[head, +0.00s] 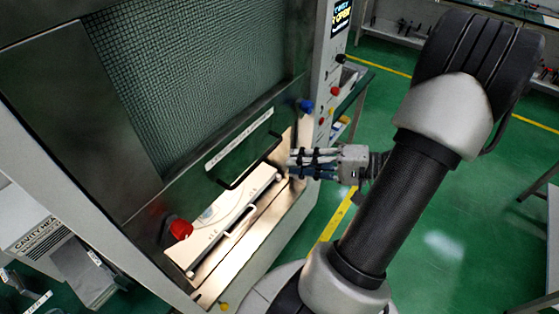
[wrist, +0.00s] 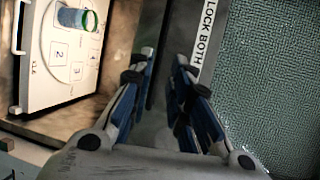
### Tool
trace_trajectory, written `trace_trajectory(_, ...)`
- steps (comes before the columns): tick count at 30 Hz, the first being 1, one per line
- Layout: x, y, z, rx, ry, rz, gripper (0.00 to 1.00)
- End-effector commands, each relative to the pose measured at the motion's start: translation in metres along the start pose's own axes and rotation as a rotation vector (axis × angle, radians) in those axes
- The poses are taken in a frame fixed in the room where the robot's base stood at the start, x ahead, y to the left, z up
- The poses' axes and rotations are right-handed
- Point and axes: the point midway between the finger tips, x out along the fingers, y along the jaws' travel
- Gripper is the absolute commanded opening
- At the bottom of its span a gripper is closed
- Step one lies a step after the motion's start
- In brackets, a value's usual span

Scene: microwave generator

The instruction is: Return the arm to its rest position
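My gripper (head: 291,164) is in front of the right side of the microwave generator's opening in the head view, at the end of my outstretched arm. In the wrist view its two blue-and-grey fingers (wrist: 164,70) stand apart with nothing seen between them but a dark panel behind. The black door handle (head: 250,162) is just left of the fingertips; I cannot tell whether they touch it. A white tray (head: 208,243) with a handle lies in the lit opening below. The wrist view shows its numbered disc (wrist: 72,52) and a blue-green cylinder (wrist: 77,19).
The mesh-windowed door (head: 200,70) is above the opening. A red knob (head: 181,229) and a blue knob (head: 306,106) stick out at its sides. A control panel (head: 334,60) stands at the right. Green floor (head: 445,200) lies open at the right, with benches beyond.

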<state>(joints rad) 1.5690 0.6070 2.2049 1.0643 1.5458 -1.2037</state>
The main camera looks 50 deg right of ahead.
Motion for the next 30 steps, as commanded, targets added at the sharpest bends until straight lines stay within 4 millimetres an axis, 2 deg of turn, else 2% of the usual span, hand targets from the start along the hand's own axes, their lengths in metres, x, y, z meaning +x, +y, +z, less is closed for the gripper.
trace_trajectory(1,-0.007,0.000,-0.001,-0.001,0.004,-0.001,0.18)
trace_trajectory(6,-0.018,0.000,0.000,0.001,0.001,0.000,0.18)
trace_trajectory(24,-0.018,0.000,0.000,0.001,-0.001,0.000,0.18)
trace_trajectory(27,-0.008,0.001,0.006,-0.003,-0.037,0.026,0.18)
trace_trajectory(30,0.018,0.005,0.025,-0.018,-0.146,0.113,0.18)
